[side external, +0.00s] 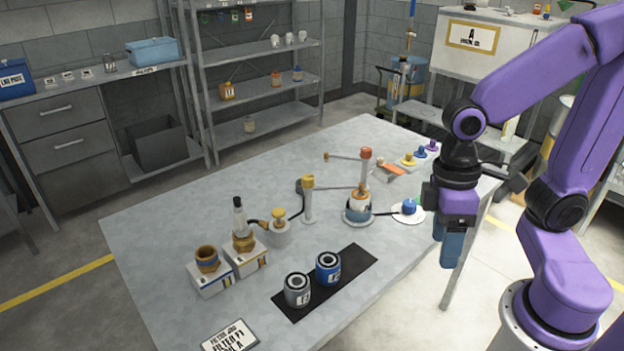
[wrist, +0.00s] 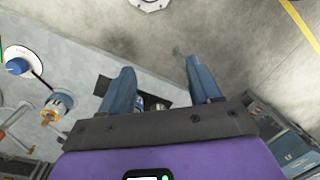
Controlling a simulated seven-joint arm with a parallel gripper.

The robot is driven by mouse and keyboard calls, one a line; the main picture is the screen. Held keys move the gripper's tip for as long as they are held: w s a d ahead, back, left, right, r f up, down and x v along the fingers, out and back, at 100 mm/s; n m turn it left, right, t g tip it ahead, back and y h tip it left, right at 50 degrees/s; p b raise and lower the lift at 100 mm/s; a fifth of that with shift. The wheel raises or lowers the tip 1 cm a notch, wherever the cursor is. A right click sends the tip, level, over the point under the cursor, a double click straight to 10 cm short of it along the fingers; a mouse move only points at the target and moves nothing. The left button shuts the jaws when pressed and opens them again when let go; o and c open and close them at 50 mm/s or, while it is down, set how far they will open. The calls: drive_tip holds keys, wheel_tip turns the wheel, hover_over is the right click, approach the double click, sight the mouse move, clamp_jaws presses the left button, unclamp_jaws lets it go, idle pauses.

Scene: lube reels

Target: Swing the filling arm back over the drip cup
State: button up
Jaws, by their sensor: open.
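My gripper (side external: 452,250) hangs fingers-down past the table's right edge, apart from everything. Its two blue fingers are spread and empty in the wrist view (wrist: 160,68). A thin horizontal arm (side external: 335,188) runs from a yellow-capped post (side external: 308,198) to an orange-tan tip by a white and blue container (side external: 359,206) on a round base. A second arm (side external: 345,157) points left from an orange-capped post (side external: 366,165). I cannot tell which is the filling arm. A dark round piece beside the yellow-capped post may be the drip cup. The container also shows in the wrist view (wrist: 58,104).
A blue knob (side external: 409,206) sits on a white disc, with a dark hose towards the container. Two filter cans (side external: 327,267) stand on a black mat (side external: 350,268). The table's right front is clear.

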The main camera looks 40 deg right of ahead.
drive_tip(key=w+a+m+g+y, duration=0.2)
drive_tip(key=w+m+y, duration=0.1)
drive_tip(key=w+m, duration=0.7)
drive_tip(key=m+t+y, duration=0.8)
drive_tip(key=m+y, duration=0.1)
drive_tip(key=m, duration=1.1)
approach(310, 177)
drive_tip(key=x, duration=1)
drive_tip(key=shift+w+a+f, duration=0.15)
drive_tip(key=shift+w+a, duration=0.05)
drive_tip(key=shift+a, duration=0.05)
clamp_jaws()
